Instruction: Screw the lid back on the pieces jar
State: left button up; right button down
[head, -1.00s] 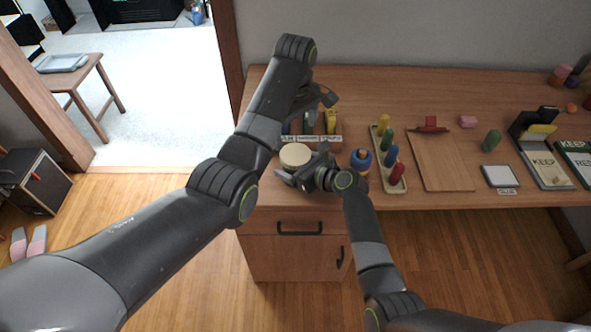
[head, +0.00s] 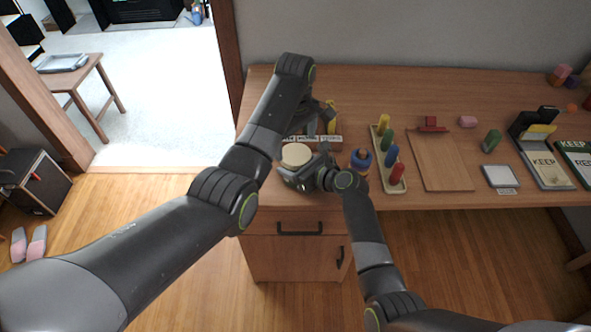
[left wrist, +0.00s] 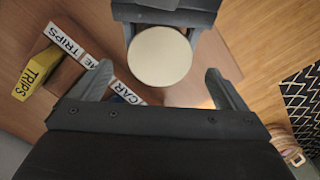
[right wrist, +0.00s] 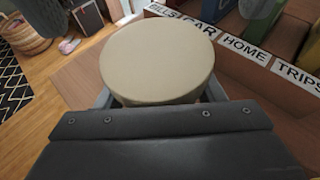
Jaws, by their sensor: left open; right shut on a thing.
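A round cream lid (head: 296,155) shows at the left front of the desk, and its flat top fills the middle of the right wrist view (right wrist: 157,58). It appears to sit level on the pieces jar, whose body is mostly hidden beneath it and by the gripper. My right gripper (head: 298,180) is shut on the jar from the front right, with a finger on either side. My left gripper (left wrist: 156,78) is open and empty behind the lid; the lid shows between and beyond its fingertips in the left wrist view. In the head view my left arm partly hides this gripper.
A labelled wooden organizer (head: 325,145) with upright files stands just behind the lid. A blue knobbed object (head: 361,160) and a peg board (head: 387,165) stand to the right. A clear wooden board (head: 440,165) lies farther right.

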aim_at(296, 154)
pick_arm(q)
jog(key=shift+f, duration=2.1)
jog(key=c, duration=1.1)
jog(key=shift+m, duration=1.6)
jog(key=o, duration=1.1)
